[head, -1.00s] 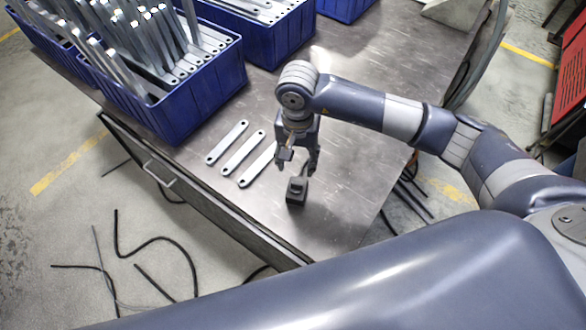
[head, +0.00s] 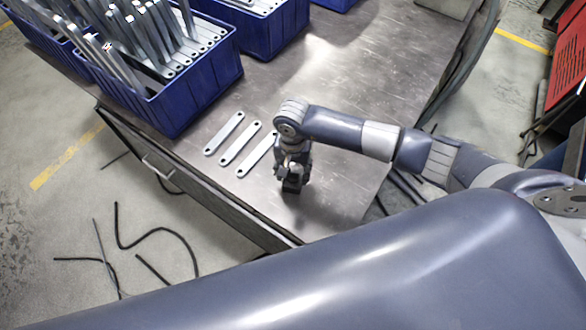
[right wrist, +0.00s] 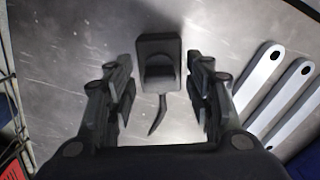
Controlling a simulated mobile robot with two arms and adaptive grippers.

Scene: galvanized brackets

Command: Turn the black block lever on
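The black block (head: 292,187) with its lever stands on the metal table, near the table's front corner. In the right wrist view the block (right wrist: 158,53) is at the top centre, and its thin curved lever (right wrist: 158,113) points toward my gripper. My right gripper (head: 290,172) is down at the block and partly covers it in the head view. In the right wrist view the open fingers of the gripper (right wrist: 160,95) stand on either side of the lever, apart from it. My left gripper is not in view.
Three flat galvanized brackets (head: 241,143) lie on the table (head: 345,70), left of my right gripper. Blue bins (head: 195,100) of brackets stand behind them. The table surface right of the bins is clear. Black cables (head: 155,235) lie on the floor.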

